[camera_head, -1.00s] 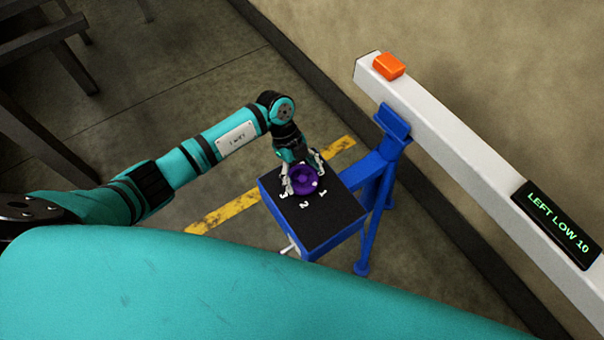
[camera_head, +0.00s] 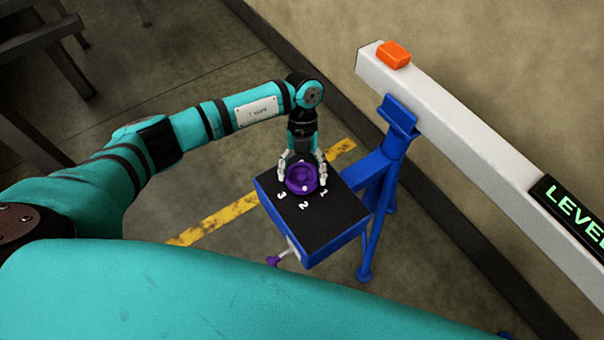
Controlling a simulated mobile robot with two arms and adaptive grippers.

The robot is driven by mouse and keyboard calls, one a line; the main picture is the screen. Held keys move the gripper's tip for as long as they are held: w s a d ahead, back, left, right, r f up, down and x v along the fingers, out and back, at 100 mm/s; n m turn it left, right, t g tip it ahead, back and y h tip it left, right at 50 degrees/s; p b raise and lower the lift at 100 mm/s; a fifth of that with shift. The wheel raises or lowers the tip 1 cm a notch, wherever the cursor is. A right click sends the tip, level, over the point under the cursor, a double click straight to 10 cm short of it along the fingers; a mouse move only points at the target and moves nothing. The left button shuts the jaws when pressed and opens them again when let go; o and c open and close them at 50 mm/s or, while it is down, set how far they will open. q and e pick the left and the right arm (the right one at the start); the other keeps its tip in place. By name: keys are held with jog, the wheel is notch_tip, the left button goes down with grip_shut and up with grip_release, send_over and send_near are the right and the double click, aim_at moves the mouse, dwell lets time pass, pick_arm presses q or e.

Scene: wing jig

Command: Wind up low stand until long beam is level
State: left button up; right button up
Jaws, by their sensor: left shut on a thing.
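The long white beam (camera_head: 468,140) runs from the upper middle to the right edge, resting on the blue stand (camera_head: 378,172). A dark display (camera_head: 575,214) on the beam shows green letters that read "LEVE" before the picture edge cuts them off. A black-topped box (camera_head: 318,222) on the stand carries a purple knob (camera_head: 300,178) with white numbers 1, 2 and 3 around it. My left gripper (camera_head: 303,176) reaches down from above and is shut on the purple knob, one finger on each side. My right gripper is not in view.
A small crank with a purple end (camera_head: 273,260) sticks out of the box's lower left side. A yellow floor stripe (camera_head: 222,217) passes behind the box. Dark furniture stands at the upper left.

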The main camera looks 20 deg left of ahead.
pick_arm(q)
jog(key=shift+m, duration=0.6)
jog(key=o, duration=1.1)
jog(key=shift+r, duration=0.1)
jog(key=v, duration=1.2)
jog(key=shift+d, duration=0.2)
